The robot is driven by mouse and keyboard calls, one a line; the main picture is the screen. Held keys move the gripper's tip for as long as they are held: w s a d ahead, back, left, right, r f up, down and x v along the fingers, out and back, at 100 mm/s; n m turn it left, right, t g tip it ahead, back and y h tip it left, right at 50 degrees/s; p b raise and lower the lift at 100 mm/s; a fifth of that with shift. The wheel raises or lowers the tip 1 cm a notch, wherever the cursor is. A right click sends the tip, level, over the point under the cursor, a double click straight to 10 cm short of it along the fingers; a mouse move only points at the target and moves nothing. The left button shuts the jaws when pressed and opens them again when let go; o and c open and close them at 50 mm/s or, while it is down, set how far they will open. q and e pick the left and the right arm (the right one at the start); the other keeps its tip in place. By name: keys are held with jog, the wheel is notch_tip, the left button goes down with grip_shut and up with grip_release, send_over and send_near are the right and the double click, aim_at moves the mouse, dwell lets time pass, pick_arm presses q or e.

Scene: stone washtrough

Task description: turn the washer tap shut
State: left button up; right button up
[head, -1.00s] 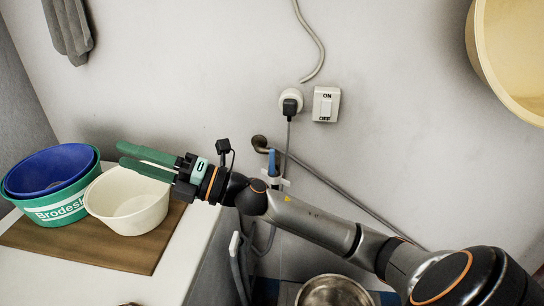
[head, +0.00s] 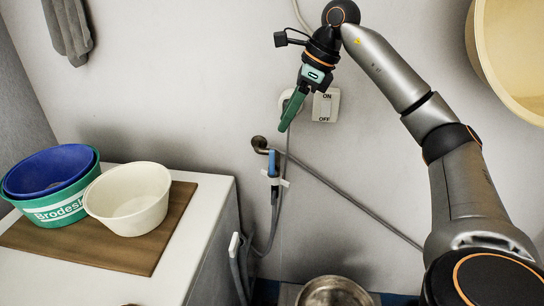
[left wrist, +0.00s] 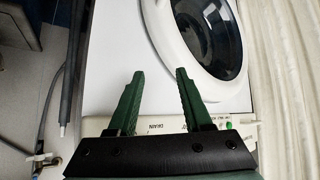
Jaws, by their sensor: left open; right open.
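The washer tap (head: 272,163) is on the back wall, a metal elbow with a blue lever that points roughly up and down. A hose hangs below it. My right gripper (head: 285,126) points down just above the tap, in front of the wall sockets and apart from the tap. Its green fingers overlap in this view; it is open and empty. My left gripper (left wrist: 159,73) is open and empty in the left wrist view, over the white washing machine (left wrist: 115,60). It is not in the head view.
The ON/OFF switch (head: 326,105) and a plug lie behind my right gripper. A white tub (head: 130,205) and a green and blue tub stand on a board (head: 110,245) at left. A metal bowl (head: 332,291) is below. A yellow basin (head: 510,60) hangs at upper right.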

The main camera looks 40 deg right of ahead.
jog(key=d, duration=0.1)
jog(key=b, duration=0.2)
send_near(272, 171)
jog(key=w+f, duration=0.1)
jog(key=w+a+f, duration=0.1)
jog(key=f, duration=0.1)
jog(key=w+a+f, duration=0.1)
jog(key=f, duration=0.1)
jog(key=shift+w+f, duration=0.15)
jog(key=shift+w, duration=0.15)
jog(key=shift+c, duration=0.2)
grip_shut()
dwell(0.8)
